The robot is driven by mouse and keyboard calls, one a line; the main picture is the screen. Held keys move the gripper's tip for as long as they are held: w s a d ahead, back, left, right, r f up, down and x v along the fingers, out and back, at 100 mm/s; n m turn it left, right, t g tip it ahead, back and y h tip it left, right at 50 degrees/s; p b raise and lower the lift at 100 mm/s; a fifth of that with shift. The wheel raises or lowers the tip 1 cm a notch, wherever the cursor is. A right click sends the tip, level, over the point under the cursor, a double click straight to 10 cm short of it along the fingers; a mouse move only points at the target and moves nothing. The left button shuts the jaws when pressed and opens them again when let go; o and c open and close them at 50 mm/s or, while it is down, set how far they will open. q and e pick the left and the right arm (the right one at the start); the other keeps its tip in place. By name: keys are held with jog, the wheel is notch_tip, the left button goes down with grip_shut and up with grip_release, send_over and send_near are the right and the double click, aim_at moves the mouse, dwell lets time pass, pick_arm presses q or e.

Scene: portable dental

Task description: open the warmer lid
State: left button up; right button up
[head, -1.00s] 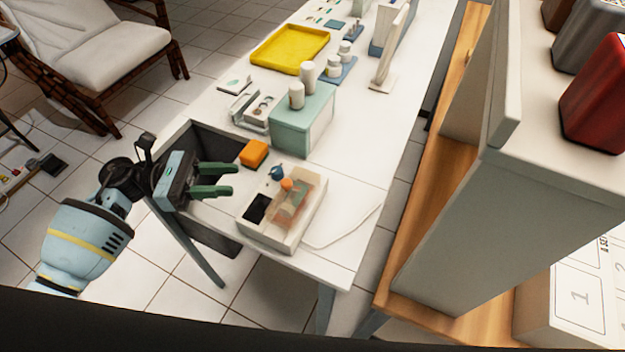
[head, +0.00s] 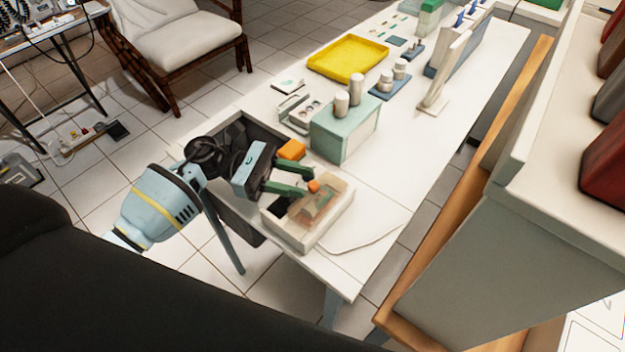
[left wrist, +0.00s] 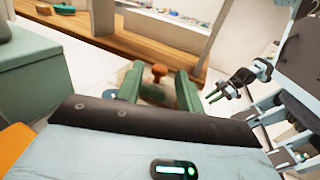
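The warmer (head: 290,235) is a white box near the table's close end. Its see-through tan lid (head: 325,205) lies shut on top and carries an orange knob (head: 313,186). My left gripper (head: 308,181) reaches in from the left, its green fingers apart and at the knob. In the left wrist view, the orange knob (left wrist: 159,71) shows in the gap between the open fingers of the left gripper (left wrist: 160,78); contact cannot be made out. A small, distant gripper, seemingly my right one (left wrist: 216,97), shows at the right of that view; its opening is unclear.
An orange block (head: 291,150) and a green box (head: 345,133) with white jars stand behind the warmer. A dark bin (head: 232,135) is at the table's left edge. A white cord (head: 370,241) trails right from the warmer. A tall shelf unit (head: 480,250) stands at right.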

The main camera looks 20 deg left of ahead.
aim_at(313, 184)
pick_arm(q)
jog(key=shift+d+p, duration=0.4)
jog(key=shift+d, duration=1.5)
jog(key=shift+c, duration=0.5)
grip_shut()
